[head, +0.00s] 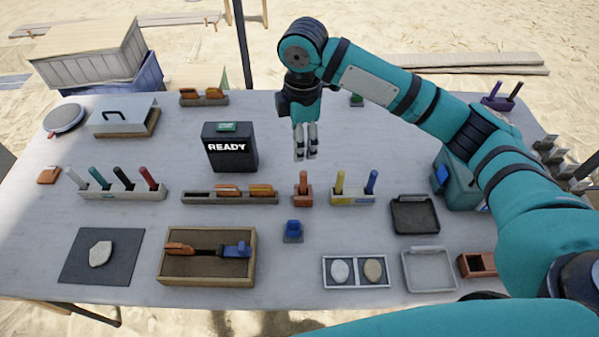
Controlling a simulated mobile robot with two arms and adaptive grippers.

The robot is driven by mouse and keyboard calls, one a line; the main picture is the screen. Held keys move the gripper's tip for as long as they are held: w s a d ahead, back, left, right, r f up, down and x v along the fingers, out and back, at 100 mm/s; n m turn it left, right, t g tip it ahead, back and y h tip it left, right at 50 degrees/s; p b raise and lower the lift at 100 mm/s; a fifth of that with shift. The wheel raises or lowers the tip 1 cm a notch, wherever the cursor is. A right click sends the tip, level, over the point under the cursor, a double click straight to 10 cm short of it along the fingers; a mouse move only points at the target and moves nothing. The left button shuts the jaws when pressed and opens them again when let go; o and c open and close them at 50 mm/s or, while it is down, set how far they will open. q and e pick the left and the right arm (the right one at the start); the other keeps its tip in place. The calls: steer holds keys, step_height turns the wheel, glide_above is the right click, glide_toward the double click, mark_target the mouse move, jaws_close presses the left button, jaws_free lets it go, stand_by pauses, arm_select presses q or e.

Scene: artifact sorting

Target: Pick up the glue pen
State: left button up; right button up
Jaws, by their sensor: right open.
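My right gripper (306,152) points down over the middle of the table, its two fingers open with nothing between them. An orange pen-like piece (303,178) stands upright in a small orange holder (303,197), just below and apart from the fingertips in the picture. A yellow pen (339,181) and a blue pen (371,181) stand upright in a yellow and white holder (353,198) to its right. No label shows which one is the glue pen. My left gripper is not in view.
A rack (115,193) with several upright pens stands at the left. A long tray (230,197) with orange tools lies left of the orange holder. A black READY box (229,150) stands behind it. A small blue item (293,231) sits in front. The table behind my gripper is mostly clear.

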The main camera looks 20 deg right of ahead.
mark_target(303, 172)
steer(key=f, duration=0.7)
steer(key=f+p, duration=0.1)
steer(key=f, duration=0.2)
steer(key=shift+w+d+f, duration=0.2)
steer(key=shift+d+f, duration=0.1)
steer(key=shift+f, duration=0.45)
step_height(303, 172, down, 5)
steer(key=shift+s+d+r+p, duration=0.1)
steer(key=shift+p, duration=0.4)
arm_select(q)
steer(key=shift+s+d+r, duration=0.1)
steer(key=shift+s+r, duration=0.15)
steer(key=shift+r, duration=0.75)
arm_select(e)
jaws_close()
